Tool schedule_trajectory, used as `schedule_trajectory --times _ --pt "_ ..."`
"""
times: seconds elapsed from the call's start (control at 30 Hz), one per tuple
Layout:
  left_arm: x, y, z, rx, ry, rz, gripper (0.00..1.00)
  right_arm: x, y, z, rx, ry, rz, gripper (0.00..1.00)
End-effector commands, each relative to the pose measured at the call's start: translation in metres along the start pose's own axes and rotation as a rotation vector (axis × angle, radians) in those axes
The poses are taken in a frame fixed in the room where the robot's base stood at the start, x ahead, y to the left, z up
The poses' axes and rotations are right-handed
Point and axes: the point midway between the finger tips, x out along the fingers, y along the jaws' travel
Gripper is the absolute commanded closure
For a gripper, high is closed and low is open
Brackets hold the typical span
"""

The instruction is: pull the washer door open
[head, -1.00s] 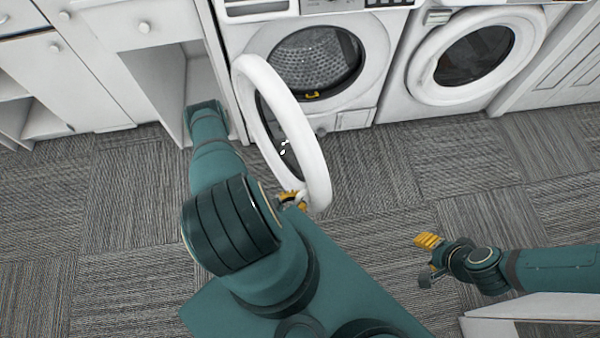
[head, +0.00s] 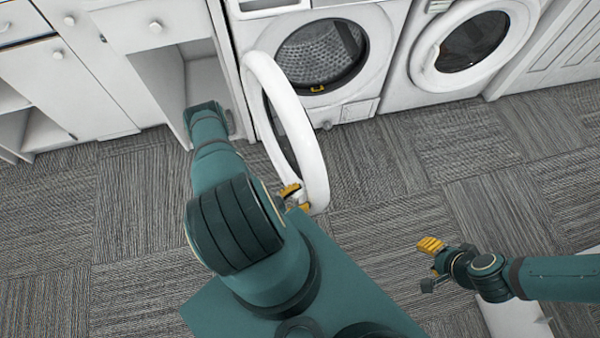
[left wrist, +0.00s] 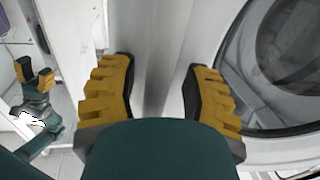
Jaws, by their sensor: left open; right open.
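The washer (head: 362,70) stands at the back with its drum opening (head: 320,55) exposed. Its white ring-shaped door (head: 305,135) is swung wide open on the left side, its free edge toward me. My left gripper (head: 294,196) is at the door's near lower edge, its yellow fingers partly hidden by my arm. In the left wrist view the fingers (left wrist: 160,95) are apart, with a white surface between and beyond them; I cannot tell whether they touch it. My right gripper (head: 430,262) is open and empty above the carpet, well right of the door.
A second front-loader (head: 430,80) with its door shut stands to the right. White cabinets (head: 85,75) with an open bay are at the left, close to my left arm. A white panel (head: 510,318) lies below my right arm. The carpet between is clear.

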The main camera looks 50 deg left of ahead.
Motion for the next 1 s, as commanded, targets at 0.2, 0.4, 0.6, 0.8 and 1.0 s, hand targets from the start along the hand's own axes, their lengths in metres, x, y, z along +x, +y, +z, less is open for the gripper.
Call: schedule_trajectory --times 0.2,0.4,0.6,0.8,1.0 --pt "-0.003 0.001 0.0 -0.002 -0.001 0.002 0.52 -0.001 0.0 0.001 0.0 -0.002 0.0 0.53" --pt "-0.027 0.001 0.001 -0.002 -0.003 0.0 0.52 -0.001 0.0 0.001 0.0 -0.002 0.0 0.53" --pt "-0.068 0.001 0.0 -0.001 -0.003 -0.001 0.52 -0.001 0.0 0.001 0.0 -0.002 0.0 0.53" --pt "-0.102 0.0 0.0 0.0 -0.002 -0.001 0.52 -0.001 0.0 0.001 0.0 -0.002 0.0 0.53" --pt "-0.117 0.0 0.0 0.0 -0.002 0.001 0.52 -0.001 0.0 0.001 0.0 -0.002 0.0 0.53"
